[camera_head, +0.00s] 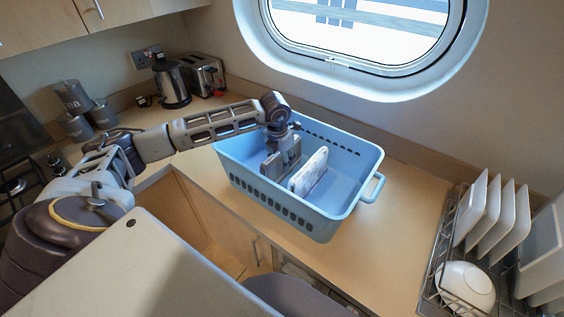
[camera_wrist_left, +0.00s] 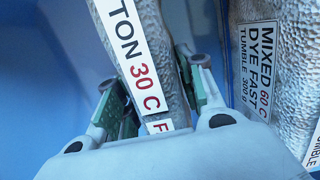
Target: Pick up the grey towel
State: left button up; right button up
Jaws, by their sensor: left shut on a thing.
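The grey towel (camera_head: 279,165) stands folded on edge inside a blue laundry basket (camera_head: 290,203) on the counter. My left gripper (camera_head: 281,150) reaches down into the basket from above and is shut on it. In the left wrist view the two fingers (camera_wrist_left: 158,98) flank the grey towel (camera_wrist_left: 178,65), whose white label shows "TON 30 C". A second, paler folded towel (camera_head: 308,173) stands in the basket just to the right. In the left wrist view this second towel (camera_wrist_left: 290,95) has a label reading "MIXED 60 C DYE FAST". My right gripper is not in view.
The basket's walls rise around the towels, with a handle (camera_head: 374,188) at the right. A kettle (camera_head: 172,82) and toaster (camera_head: 205,76) stand behind at the left. A dish rack (camera_head: 437,262) with plates stands at the right. Counter (camera_head: 392,225) between basket and rack is clear.

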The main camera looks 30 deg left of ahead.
pick_arm(q)
jog(key=shift+r, duration=0.1)
jog(key=shift+r+b, duration=0.3)
jog(key=shift+r, duration=0.6)
notch_tip(320, 180, up, 8)
jog(key=shift+r+b, duration=0.1)
jog(key=shift+b, duration=0.65)
